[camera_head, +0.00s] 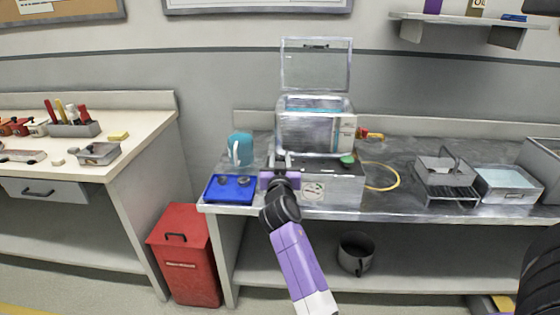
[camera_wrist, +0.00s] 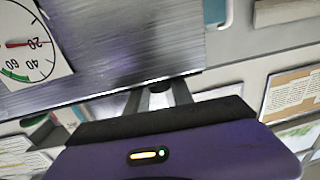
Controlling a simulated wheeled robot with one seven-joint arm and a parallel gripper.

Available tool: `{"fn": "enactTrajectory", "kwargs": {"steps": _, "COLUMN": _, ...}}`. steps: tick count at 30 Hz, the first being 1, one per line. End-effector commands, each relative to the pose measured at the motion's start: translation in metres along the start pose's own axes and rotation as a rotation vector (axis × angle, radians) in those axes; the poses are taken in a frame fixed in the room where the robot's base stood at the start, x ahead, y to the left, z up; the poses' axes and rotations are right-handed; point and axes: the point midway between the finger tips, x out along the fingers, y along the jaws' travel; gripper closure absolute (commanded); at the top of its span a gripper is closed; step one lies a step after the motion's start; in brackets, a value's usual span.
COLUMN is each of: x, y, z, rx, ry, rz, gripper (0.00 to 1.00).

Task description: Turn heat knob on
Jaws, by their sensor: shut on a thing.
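A grey metal box with a clear chamber and raised lid, the heater unit (camera_head: 334,190), stands on the steel bench. A round white dial (camera_head: 313,191) is on its front; in the wrist view the dial (camera_wrist: 30,45) shows a red needle and numbers. My gripper (camera_head: 281,164) is at the left part of the box's front. In the wrist view my gripper (camera_wrist: 162,88) has its fingers close together at the box's edge, shut on a small part there, taken to be the heat knob. That knob is mostly hidden by the fingers. A green knob (camera_head: 347,158) is on the box's right top.
A blue tray (camera_head: 230,188) and a teal mug (camera_head: 240,149) stand just left of the box. A yellow hose (camera_head: 384,178), a wire rack (camera_head: 446,180) and a metal basin (camera_head: 508,185) are to the right. A red bin (camera_head: 186,256) stands below left.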

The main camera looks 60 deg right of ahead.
Motion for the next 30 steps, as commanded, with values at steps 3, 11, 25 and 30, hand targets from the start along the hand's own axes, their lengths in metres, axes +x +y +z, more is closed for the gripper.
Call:
{"fn": "enactTrajectory", "kwargs": {"steps": 3, "x": 0.0000, "y": -0.0009, "z": 0.0036, "rx": 0.002, "ry": 0.002, "rz": 0.021, "gripper": 1.00}}
{"fn": "enactTrajectory", "kwargs": {"steps": 11, "x": 0.0001, "y": -0.0018, "z": 0.0074, "rx": 0.005, "ry": 0.005, "rz": 0.121, "gripper": 1.00}}
{"fn": "enactTrajectory", "kwargs": {"steps": 25, "x": 0.0005, "y": -0.0014, "z": 0.0073, "rx": 0.004, "ry": 0.002, "rz": 0.388, "gripper": 1.00}}
{"fn": "enactTrajectory", "kwargs": {"steps": 30, "x": 0.0007, "y": -0.0017, "z": 0.0069, "rx": 0.003, "ry": 0.001, "rz": 0.496, "gripper": 1.00}}
